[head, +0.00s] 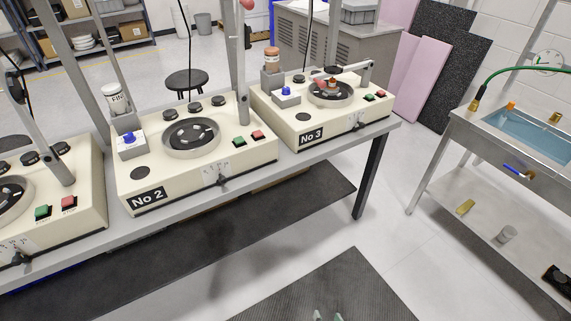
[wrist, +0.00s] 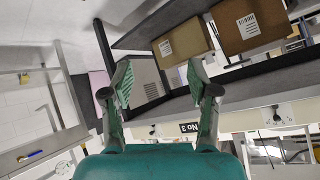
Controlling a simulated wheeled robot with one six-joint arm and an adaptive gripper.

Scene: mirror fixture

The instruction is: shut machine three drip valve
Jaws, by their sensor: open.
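Machine No 3 (head: 315,126) is a cream polishing unit at the right end of the bench in the head view. On its left rear corner a brown bottle (head: 271,60) stands above a small grey block with a blue knob (head: 286,91). A small black lever (head: 360,125) sits on its front face. No drip valve is labelled, and the knob's setting is too small to tell. Its No 3 label (wrist: 190,127) shows upside down in the wrist view. My gripper (wrist: 160,80) is open and empty, well apart from the machine; its tips show at the head view's bottom edge (head: 328,316).
Machine No 2 (head: 165,178) stands left of No 3, with another unit further left. The bench (head: 375,130) has a dark leg at its right end. A sink (head: 520,127) stands at the right. Open floor and a dark mat (head: 325,285) lie in front.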

